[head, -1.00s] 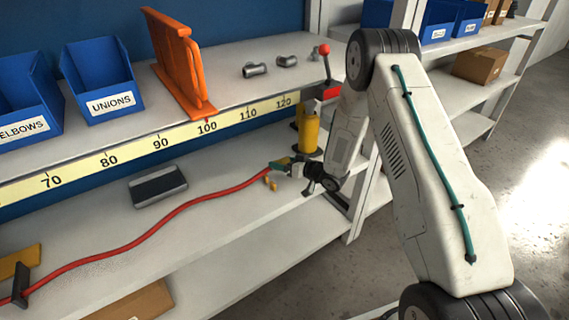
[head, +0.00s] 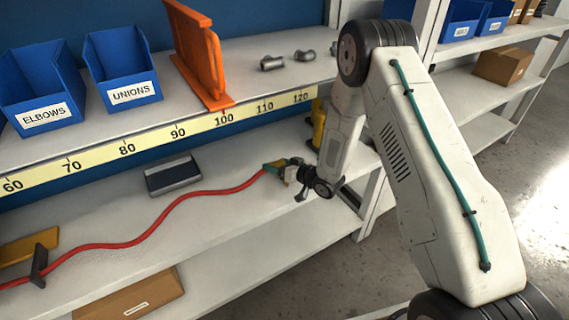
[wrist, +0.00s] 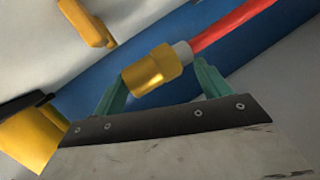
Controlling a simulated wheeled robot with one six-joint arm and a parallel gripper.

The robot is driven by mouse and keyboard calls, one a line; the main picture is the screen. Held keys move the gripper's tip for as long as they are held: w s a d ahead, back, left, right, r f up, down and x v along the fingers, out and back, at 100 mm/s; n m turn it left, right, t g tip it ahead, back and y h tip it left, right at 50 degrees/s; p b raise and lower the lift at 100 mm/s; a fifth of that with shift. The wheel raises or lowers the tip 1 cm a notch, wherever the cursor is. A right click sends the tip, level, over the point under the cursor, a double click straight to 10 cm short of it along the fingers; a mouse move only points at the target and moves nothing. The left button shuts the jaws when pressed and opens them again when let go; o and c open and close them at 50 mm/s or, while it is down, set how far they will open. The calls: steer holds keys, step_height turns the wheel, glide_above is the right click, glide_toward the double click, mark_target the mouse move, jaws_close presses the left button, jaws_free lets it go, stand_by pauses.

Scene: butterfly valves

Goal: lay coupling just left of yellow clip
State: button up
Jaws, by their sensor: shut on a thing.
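The brass coupling (wrist: 152,70) is on the end of a red hose (wrist: 230,28). My gripper (wrist: 162,84) is shut on the coupling, with one teal finger at each side of it. In the head view my gripper (head: 276,167) is over the right part of the lower shelf, and the coupling is too small to make out. The yellow clip (wrist: 88,22) shows at the upper left of the wrist view, apart from the coupling. In the head view the clip cannot be seen, probably hidden by my gripper.
The red hose runs left along the lower shelf (head: 225,220) past a dark upright holder (head: 38,264). A grey tray (head: 173,176) lies behind the hose. A yellow post (head: 318,122) stands behind my arm. The shelf front near the hose is clear.

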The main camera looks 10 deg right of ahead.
glide_above(263, 191)
stand_by(0.7)
steer(key=shift+f, duration=2.9)
steer(key=o, duration=1.1)
steer(key=shift+c, duration=0.2)
steer(key=v, duration=0.7)
steer(key=shift+s+d+r, duration=0.1)
steer(key=shift+s+d, duration=0.15)
steer(key=shift+s, duration=0.05)
steer(key=shift+d, duration=0.1)
